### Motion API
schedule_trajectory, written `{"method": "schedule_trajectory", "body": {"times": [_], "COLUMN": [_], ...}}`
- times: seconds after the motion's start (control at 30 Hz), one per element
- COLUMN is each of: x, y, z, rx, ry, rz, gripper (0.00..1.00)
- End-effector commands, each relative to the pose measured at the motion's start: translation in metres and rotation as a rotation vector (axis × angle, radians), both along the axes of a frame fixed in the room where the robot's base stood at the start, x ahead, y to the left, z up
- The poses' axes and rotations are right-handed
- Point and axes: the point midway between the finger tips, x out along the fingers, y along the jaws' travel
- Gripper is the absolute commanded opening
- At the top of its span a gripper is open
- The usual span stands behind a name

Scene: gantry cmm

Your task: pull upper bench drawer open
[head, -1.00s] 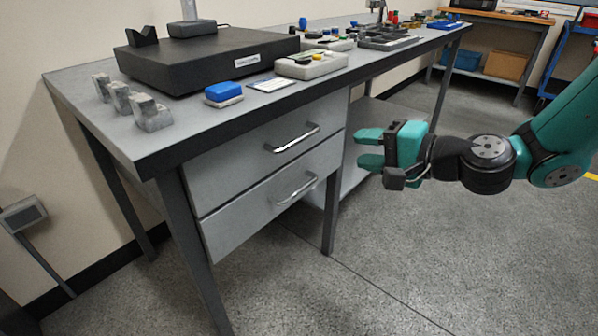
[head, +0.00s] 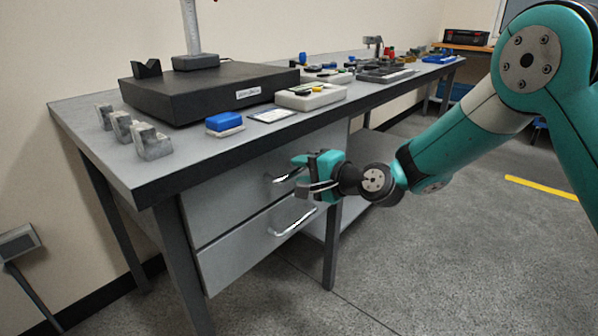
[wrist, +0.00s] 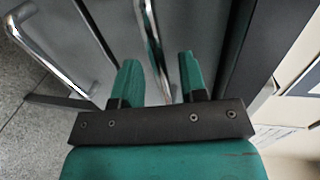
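The upper bench drawer (head: 225,190) is a grey front under the bench top, flush with the lower drawer (head: 245,248). Its silver bar handle (head: 284,178) is partly hidden behind my gripper (head: 299,172). In the wrist view the upper handle (wrist: 152,40) runs between the two green fingers of my gripper (wrist: 160,82). Gaps show on both sides of the bar, so the fingers are open around it or just in front of it; I cannot tell the exact depth. The lower handle (wrist: 48,48) shows at the left in the wrist view.
The bench top (head: 100,150) overhangs the drawers just above my gripper. It carries a black surface plate (head: 200,92), grey metal blocks (head: 150,140), a blue-topped box (head: 225,122) and several small items. A bench leg (head: 331,245) stands right of the drawers. The floor in front is clear.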

Motion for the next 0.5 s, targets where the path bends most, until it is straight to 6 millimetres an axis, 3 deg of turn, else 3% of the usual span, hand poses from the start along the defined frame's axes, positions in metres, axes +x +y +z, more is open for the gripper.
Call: {"method": "schedule_trajectory", "body": {"times": [0.13,0.47,0.5], "x": [0.0070,0.0092,0.0092], "y": [0.0101,0.0117,0.0117], "z": [-0.0032,-0.0031,-0.0031], "rx": [0.000,0.000,0.000], "ry": [-0.001,0.000,0.000], "rz": [0.001,-0.001,-0.001], "gripper": [0.39,0.39,0.30]}}
